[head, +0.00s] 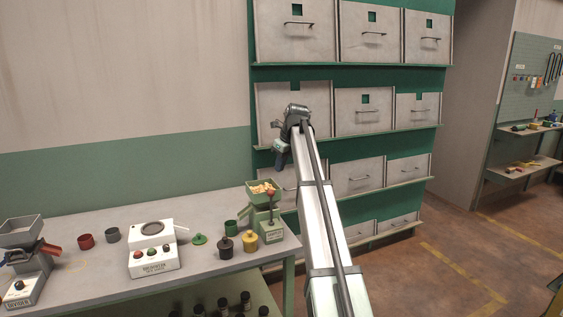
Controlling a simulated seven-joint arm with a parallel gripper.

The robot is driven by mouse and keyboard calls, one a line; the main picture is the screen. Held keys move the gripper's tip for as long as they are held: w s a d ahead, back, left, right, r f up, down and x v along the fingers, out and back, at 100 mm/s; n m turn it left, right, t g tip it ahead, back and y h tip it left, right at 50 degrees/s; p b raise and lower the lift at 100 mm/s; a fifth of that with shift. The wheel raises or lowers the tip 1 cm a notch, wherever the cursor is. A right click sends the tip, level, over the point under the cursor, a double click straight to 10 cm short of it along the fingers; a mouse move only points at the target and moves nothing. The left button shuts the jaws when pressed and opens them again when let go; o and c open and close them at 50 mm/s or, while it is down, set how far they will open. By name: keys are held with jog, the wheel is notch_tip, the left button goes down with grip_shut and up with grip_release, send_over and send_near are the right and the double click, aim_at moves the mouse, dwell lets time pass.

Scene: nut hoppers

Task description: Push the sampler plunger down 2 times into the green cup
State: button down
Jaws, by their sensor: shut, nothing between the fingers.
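The green sampler (269,227) stands at the right end of the bench, with a tray of tan nuts (263,187) on top. Its plunger has a red knob (270,192) on a thin upright rod at the front. The green cup (231,228) stands on the bench just left of the sampler, partly behind a dark lidded jar; I cannot tell what is in it. My gripper (281,164) is shut and empty, pointing down in the air above and slightly right of the sampler. It is apart from the plunger knob.
A yellow jar (250,242), dark jar (225,246) and green lid (198,240) stand near the sampler. A white moisture tester (152,262), red cup (86,241), grey cup (113,234) and divider (28,262) are further left. Metal hoppers (365,110) line the wall behind.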

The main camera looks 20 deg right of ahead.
jog(key=x, duration=0.9)
jog(key=shift+w+f, duration=0.15)
jog(key=shift+f, duration=0.2)
notch_tip(320, 180, down, 4)
jog(key=shift+r, duration=0.15)
jog(key=shift+s+f, duration=0.2)
jog(key=shift+s, duration=0.05)
dwell(0.6)
jog(key=v, duration=1.4)
jog(key=shift+w+r, duration=0.2)
jog(key=shift+r, duration=0.15)
dwell(0.4)
